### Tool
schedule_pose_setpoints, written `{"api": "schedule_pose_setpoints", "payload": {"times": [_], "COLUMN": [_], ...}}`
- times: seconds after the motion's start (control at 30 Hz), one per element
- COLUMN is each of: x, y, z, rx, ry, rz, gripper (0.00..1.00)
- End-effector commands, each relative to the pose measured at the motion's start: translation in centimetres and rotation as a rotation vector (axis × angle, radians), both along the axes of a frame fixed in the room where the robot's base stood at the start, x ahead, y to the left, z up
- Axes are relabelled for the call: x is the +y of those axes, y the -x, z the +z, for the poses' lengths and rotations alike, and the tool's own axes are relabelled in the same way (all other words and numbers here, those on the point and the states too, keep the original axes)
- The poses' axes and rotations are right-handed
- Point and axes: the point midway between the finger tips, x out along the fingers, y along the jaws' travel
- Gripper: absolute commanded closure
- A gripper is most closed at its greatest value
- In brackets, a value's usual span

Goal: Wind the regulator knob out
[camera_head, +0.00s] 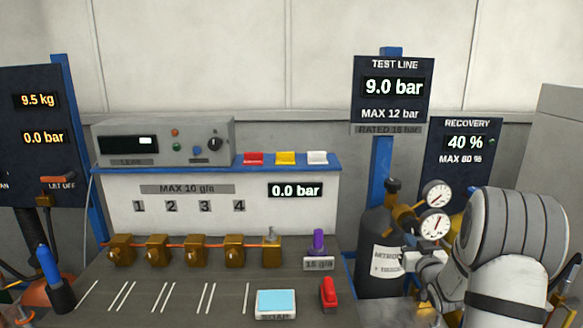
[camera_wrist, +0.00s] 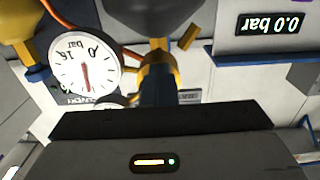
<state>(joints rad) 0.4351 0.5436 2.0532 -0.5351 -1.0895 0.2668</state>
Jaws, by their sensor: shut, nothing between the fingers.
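The regulator (camera_head: 405,217) is a brass body on the neck of a dark gas cylinder (camera_head: 374,235), with two round white gauges (camera_head: 435,225) on its right. In the wrist view, a dark blue cylindrical part (camera_wrist: 157,88), which looks like the regulator knob, sticks out of a brass collar (camera_wrist: 158,62) towards my gripper. My gripper (camera_head: 411,258) is shut with nothing in it, just below and in front of the regulator. Its fingertips are hard to make out, and I cannot tell whether they touch the knob. A gauge (camera_wrist: 85,68) shows its red needle in the wrist view.
The test line panel (camera_head: 393,90) reads 9.0 bar, MAX 12 bar. The recovery panel (camera_head: 462,155) reads 40 %. A bench (camera_head: 180,285) with brass valves (camera_head: 157,249), a purple knob (camera_head: 318,241) and a red switch (camera_head: 328,293) stands left of the cylinder.

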Motion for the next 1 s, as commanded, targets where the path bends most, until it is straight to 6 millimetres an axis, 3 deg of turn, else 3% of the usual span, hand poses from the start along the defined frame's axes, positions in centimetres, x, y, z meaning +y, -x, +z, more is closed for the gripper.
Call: {"api": "schedule_pose_setpoints", "payload": {"times": [1.0], "x": [-1.7], "y": [-0.1], "z": [0.3], "rx": [-0.007], "ry": [0.002], "rz": [-0.001], "gripper": [1.00]}}
